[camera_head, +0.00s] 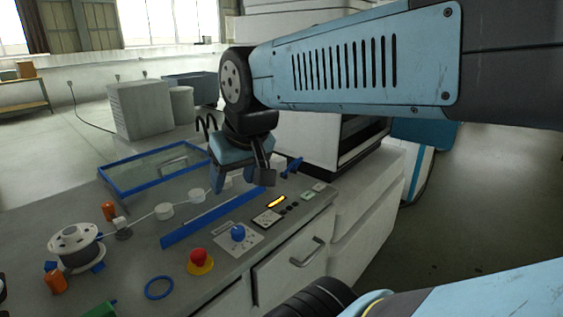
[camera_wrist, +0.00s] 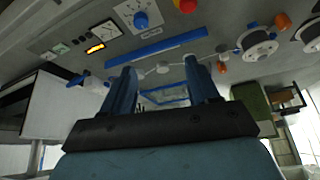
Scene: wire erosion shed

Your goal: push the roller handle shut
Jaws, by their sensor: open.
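My gripper (camera_head: 240,180) hangs fingers-down over the bench, open and empty. In the wrist view its two blue fingers (camera_wrist: 160,72) stand apart with small white rollers and a blue-rimmed frame showing between and beyond them. A small blue handle-like part (camera_head: 291,167) stands right of my gripper, at the foot of the white machine. In the wrist view a blue and white part (camera_wrist: 93,84) lies left of the fingers, apart from them. I cannot tell for certain that this is the roller handle, or whether it is open or shut. White rollers (camera_head: 164,211) sit along the wire, left of my gripper.
A long blue bar (camera_head: 205,220) lies below my gripper. Nearby are a blue knob (camera_head: 238,232), a red button (camera_head: 199,258), a blue ring (camera_head: 159,287), a wire spool (camera_head: 75,246) and a blue-framed glass panel (camera_head: 155,168). A drawer handle (camera_head: 307,253) projects from the bench front.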

